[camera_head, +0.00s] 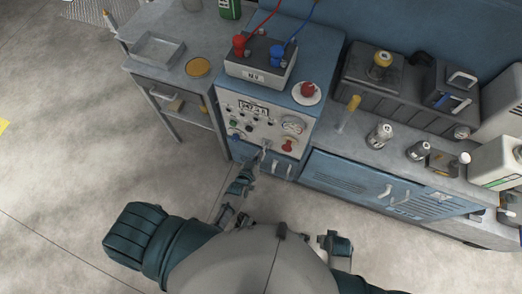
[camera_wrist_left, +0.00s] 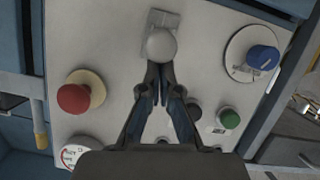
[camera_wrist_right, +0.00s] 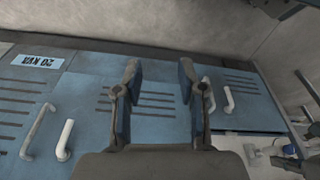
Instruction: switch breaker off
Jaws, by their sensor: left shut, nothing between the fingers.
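The control panel (camera_head: 262,125) is the pale front of a blue cabinet. Low on it, a lever with a pale round knob (camera_wrist_left: 162,45) on a grey plate (camera_wrist_left: 165,18) shows in the left wrist view. No label identifies it as the breaker. My left gripper (camera_wrist_left: 157,72) is shut and empty, its fingertips right at the knob; I cannot tell whether they touch. In the head view the left gripper (camera_head: 261,156) is at the panel's lower edge. My right gripper (camera_wrist_right: 159,72) is open and empty before the blue cabinet doors.
Beside the lever are a red knob (camera_wrist_left: 75,98), a blue knob (camera_wrist_left: 262,57) and a green button (camera_wrist_left: 229,119). A terminal box (camera_head: 258,66) with red and blue cables stands above the panel. A side table (camera_head: 150,70) is left, a workbench with bottles right. The floor is clear.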

